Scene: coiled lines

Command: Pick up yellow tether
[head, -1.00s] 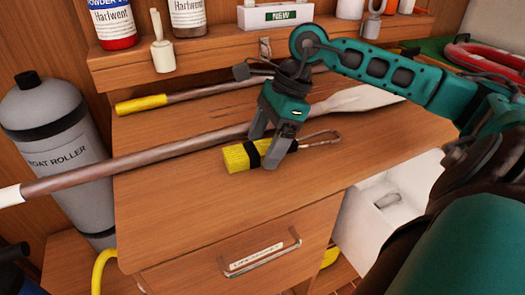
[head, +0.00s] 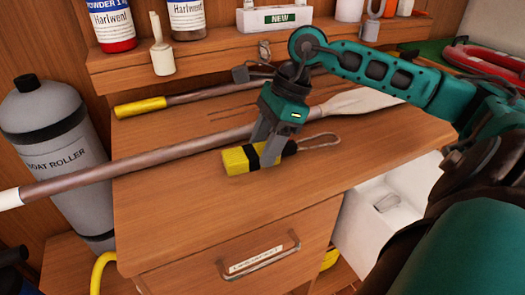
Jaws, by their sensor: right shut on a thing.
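The yellow tether (head: 237,160) is a short yellow bundle with a black band and a pale loop at its right end. It is at the middle of the wooden desk top, in front of a long oar. My right gripper (head: 267,155) points down and is shut on the tether near its black band, and its fingers hide part of the bundle. I cannot tell whether the tether touches the desk or is just clear of it. My left gripper is not in view.
The oar (head: 130,163) lies across the desk (head: 180,222) just behind the tether. Another yellow-ended shaft (head: 140,107) lies further back. A shelf with bottles (head: 187,18) stands behind. A grey cylinder (head: 62,150) is at the left. The desk's front is clear.

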